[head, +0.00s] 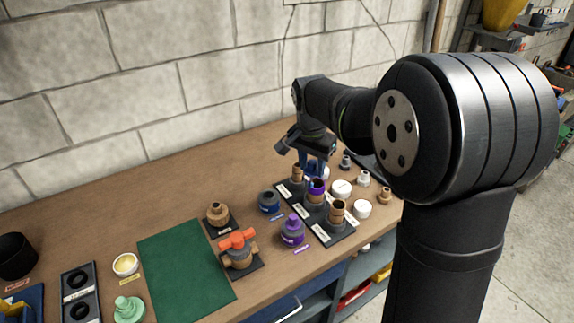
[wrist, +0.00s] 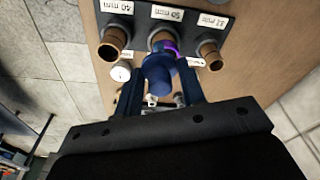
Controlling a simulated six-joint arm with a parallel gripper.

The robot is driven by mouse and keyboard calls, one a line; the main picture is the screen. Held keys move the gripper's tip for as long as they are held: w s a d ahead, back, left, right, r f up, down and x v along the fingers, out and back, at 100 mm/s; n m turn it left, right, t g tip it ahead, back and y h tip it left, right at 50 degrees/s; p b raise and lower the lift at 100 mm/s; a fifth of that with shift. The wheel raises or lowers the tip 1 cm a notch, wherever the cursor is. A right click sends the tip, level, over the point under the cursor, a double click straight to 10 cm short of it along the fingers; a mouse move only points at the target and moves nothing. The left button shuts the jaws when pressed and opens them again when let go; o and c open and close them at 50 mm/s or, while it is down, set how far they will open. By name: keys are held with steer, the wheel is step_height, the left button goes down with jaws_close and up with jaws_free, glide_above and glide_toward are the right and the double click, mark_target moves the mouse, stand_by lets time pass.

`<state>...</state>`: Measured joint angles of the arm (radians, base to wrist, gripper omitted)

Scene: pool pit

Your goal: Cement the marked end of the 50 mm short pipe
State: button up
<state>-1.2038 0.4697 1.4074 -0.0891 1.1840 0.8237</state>
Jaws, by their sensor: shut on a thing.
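My gripper (wrist: 160,92) is shut on a blue cap (wrist: 158,70), which also shows between the jaws in the head view (head: 316,167). The 50 mm short pipe (head: 317,188) stands upright in the middle of the black rack, with a purple band at its top end. In the wrist view the cap covers much of this pipe, and its purple rim (wrist: 174,47) shows beside the cap. The cap is close over the pipe end; I cannot tell whether they touch. The blue-labelled cement can (head: 269,202) stands left of the rack with a dark top.
Tan pipes stand either side in the rack (head: 326,236). A purple-capped can (head: 292,231), an orange-handled valve (head: 238,247) and a tan fitting (head: 217,212) stand left of it. White and grey fittings (head: 341,188) crowd its right. The green mat (head: 185,268) is clear.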

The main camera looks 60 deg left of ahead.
steer(key=shift+w+d+r+m, duration=0.3)
steer(key=shift+w+d+m, duration=0.25)
steer(key=shift+d, duration=0.1)
steer(key=shift+m, duration=0.25)
steer(key=shift+w+d+f, duration=0.15)
steer(key=shift+d+f, duration=0.05)
steer(key=shift+f, duration=0.9)
steer(key=shift+w+d+f, duration=0.1)
steer(key=shift+d+f, duration=0.1)
steer(key=shift+f, duration=0.85)
steer(key=shift+w+a, duration=0.45)
steer(key=shift+w, duration=0.3)
steer(key=shift+w, duration=0.15)
steer(key=shift+w+d, duration=0.1)
steer(key=shift+w, duration=0.2)
steer(key=shift+w, duration=0.15)
